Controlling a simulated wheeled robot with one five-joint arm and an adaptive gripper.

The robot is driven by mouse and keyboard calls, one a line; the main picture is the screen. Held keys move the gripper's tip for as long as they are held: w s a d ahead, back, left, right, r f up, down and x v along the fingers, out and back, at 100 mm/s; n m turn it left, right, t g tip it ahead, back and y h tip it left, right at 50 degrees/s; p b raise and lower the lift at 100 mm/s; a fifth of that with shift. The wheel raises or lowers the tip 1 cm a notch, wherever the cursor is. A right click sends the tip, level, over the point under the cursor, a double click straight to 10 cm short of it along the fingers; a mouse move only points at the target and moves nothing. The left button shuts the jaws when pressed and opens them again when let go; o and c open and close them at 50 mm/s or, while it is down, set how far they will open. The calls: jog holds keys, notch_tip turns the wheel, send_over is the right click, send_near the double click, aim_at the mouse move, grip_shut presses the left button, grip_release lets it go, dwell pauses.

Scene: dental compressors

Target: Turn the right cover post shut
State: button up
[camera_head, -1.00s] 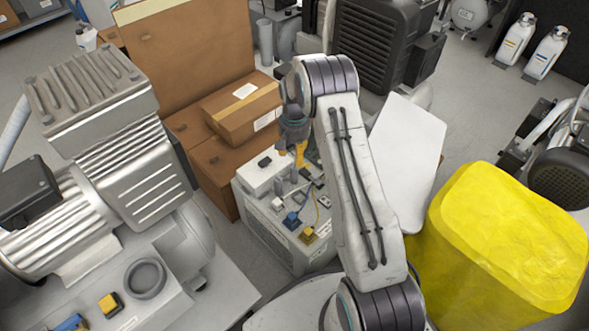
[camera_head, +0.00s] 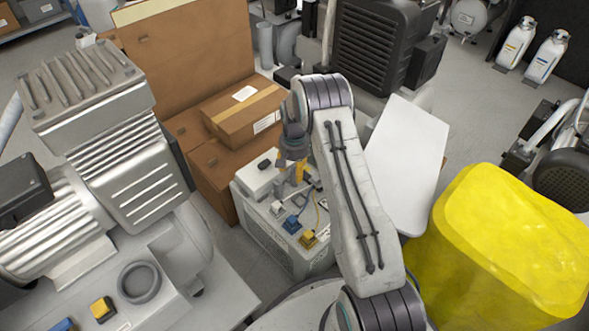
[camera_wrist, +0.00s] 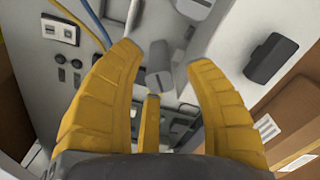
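A grey post-like piece (camera_wrist: 158,80) stands up between my yellow fingers in the wrist view, with space on both sides. I cannot tell for sure that it is the right cover post. Another grey knob-like piece (camera_wrist: 195,8) shows beyond it at the top edge. My gripper (camera_wrist: 162,56) is open, two fingers spread and a third finger low between them. In the head view my gripper (camera_head: 299,172) points down over the light grey unit (camera_head: 272,240), and my arm hides part of that unit.
The unit carries a blue switch (camera_head: 291,224), a yellow switch (camera_head: 308,239) and loose cables. In the wrist view a black block (camera_wrist: 271,58) lies right of my fingers.

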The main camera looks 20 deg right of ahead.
grip_shut()
jog(key=shift+n, duration=0.3)
jog(key=n, duration=0.4)
jog(key=shift+n, duration=0.3)
jog(key=n, duration=0.5)
jog(key=shift+n+p, duration=0.3)
jog(key=shift+p, duration=0.1)
jog(key=shift+a, duration=0.1)
dwell(0.3)
jog(key=shift+o, duration=0.4)
grip_release()
